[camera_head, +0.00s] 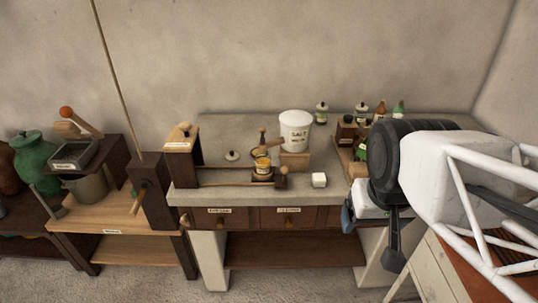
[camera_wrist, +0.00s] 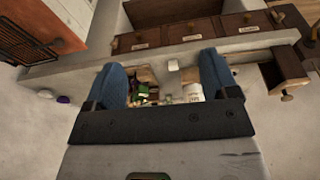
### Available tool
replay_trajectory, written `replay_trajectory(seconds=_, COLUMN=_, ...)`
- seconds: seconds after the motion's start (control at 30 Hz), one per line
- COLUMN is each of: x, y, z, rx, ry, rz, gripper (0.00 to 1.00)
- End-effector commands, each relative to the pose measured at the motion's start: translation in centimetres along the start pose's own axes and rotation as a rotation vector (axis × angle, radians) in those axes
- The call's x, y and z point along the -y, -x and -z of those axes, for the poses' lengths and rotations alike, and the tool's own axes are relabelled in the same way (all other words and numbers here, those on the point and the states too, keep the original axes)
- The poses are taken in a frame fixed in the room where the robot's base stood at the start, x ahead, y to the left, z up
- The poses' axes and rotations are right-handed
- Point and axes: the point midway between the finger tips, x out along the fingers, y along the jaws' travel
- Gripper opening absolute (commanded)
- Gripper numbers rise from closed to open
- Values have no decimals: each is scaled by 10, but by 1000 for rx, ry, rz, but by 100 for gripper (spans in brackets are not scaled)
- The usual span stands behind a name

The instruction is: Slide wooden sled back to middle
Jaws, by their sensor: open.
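The small dark wooden sled (camera_head: 262,182) is in the head view, at the right part of a low wooden rail along the front of the grey counter. An amber jar with a dark lid (camera_head: 262,166) stands on it, and a wooden knob block (camera_head: 282,176) is at its right end. My gripper (camera_head: 349,215) is right of the sled, near the counter's front right edge and apart from it. In the wrist view my gripper (camera_wrist: 163,65) has its two blue fingers spread wide with nothing held. The sled is not clear in the wrist view.
A white salt crock (camera_head: 295,131) stands on a wooden block behind the sled. A wooden stand (camera_head: 182,140) is at the rail's left end. Bottles crowd the right back. Drawers (camera_head: 221,217) are below.

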Motion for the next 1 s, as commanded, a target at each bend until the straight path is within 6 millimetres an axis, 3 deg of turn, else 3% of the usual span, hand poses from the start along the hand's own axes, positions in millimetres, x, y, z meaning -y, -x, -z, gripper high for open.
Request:
replay_trajectory(seconds=0.03, x=0, y=-1, z=1, rx=4, ry=-3, rz=3, gripper=72)
replay_trajectory(seconds=0.13, x=2, y=-3, z=3, rx=20, ry=-16, rz=15, gripper=57)
replay_trajectory(seconds=0.17, x=3, y=-4, z=4, rx=26, ry=-22, rz=21, gripper=56)
replay_trajectory(seconds=0.47, x=19, y=-22, z=25, rx=148, ry=-132, rz=124, gripper=56)
replay_trajectory(seconds=1.0, x=56, y=-65, z=80, rx=428, ry=-398, rz=368, gripper=56)
